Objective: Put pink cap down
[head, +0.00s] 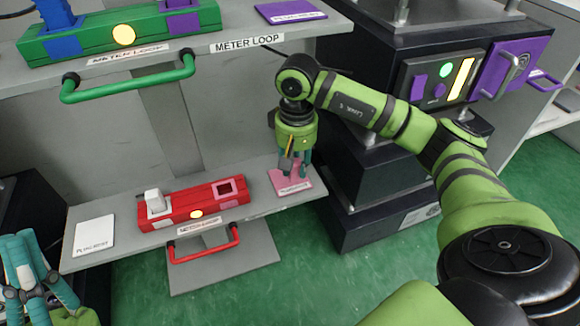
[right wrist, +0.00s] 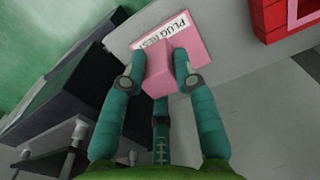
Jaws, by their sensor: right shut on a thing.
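My right gripper (head: 294,170) is shut on the pink cap (right wrist: 160,73), which sits between its teal fingers (right wrist: 158,80). In the head view the cap is mostly hidden by the fingers. The cap is over the pink plug-rest pad (head: 302,189), which has a white label that also shows in the right wrist view (right wrist: 168,32). I cannot tell whether the cap touches the pad. My left gripper (head: 28,250) is low at the far left, away from the cap; its fingers are bunched and its opening is unclear.
A red fixture (head: 180,212) with a white plug (head: 155,201), a pink-rimmed socket (head: 228,187) and a red handle (head: 204,253) is left of the pad. A white pad (head: 94,236) lies farther left. A green fixture (head: 90,38) is on the shelf above. A dark cabinet (head: 372,175) stands close on the right.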

